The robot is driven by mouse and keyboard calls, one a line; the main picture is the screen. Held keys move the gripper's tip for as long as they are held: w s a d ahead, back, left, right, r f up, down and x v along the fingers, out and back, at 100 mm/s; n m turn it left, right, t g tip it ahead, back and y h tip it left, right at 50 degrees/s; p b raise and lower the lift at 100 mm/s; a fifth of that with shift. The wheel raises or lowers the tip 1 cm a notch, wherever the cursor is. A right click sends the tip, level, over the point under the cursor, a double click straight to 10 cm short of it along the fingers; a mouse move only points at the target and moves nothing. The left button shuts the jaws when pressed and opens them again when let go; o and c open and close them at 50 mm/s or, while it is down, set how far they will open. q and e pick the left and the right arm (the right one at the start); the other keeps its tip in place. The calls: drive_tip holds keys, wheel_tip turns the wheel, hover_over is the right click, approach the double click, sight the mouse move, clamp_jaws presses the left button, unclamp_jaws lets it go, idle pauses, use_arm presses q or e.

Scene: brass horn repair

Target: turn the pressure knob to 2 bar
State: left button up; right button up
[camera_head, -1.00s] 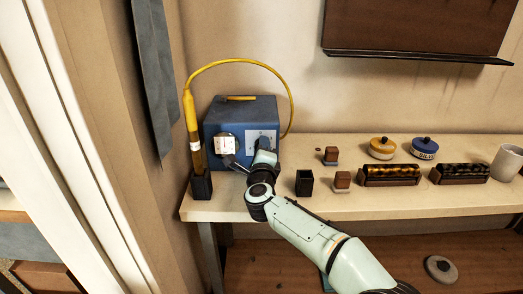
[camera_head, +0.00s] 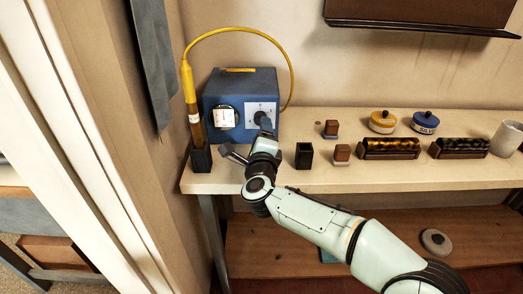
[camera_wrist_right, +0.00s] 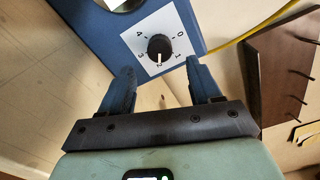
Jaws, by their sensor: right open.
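The blue pressure box (camera_head: 240,88) stands at the left end of the shelf. Its front has a white gauge (camera_head: 223,117) and a white dial plate (camera_head: 254,107). In the right wrist view the round black knob (camera_wrist_right: 159,45) sits on the plate, which is numbered 0 to 4. The white mark on the knob appears to point at the 2. My right gripper (camera_wrist_right: 159,70) is open and empty, its fingers pointing at the dial with the knob beyond the gap between them. My left gripper is not in view.
A yellow-handled tool (camera_head: 190,90) with a yellow cable stands in a black holder (camera_head: 201,158) left of the box. A wall borders the left side.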

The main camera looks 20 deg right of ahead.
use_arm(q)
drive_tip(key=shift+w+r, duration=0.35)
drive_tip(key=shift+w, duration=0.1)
use_arm(e)
drive_tip(key=v, duration=0.7)
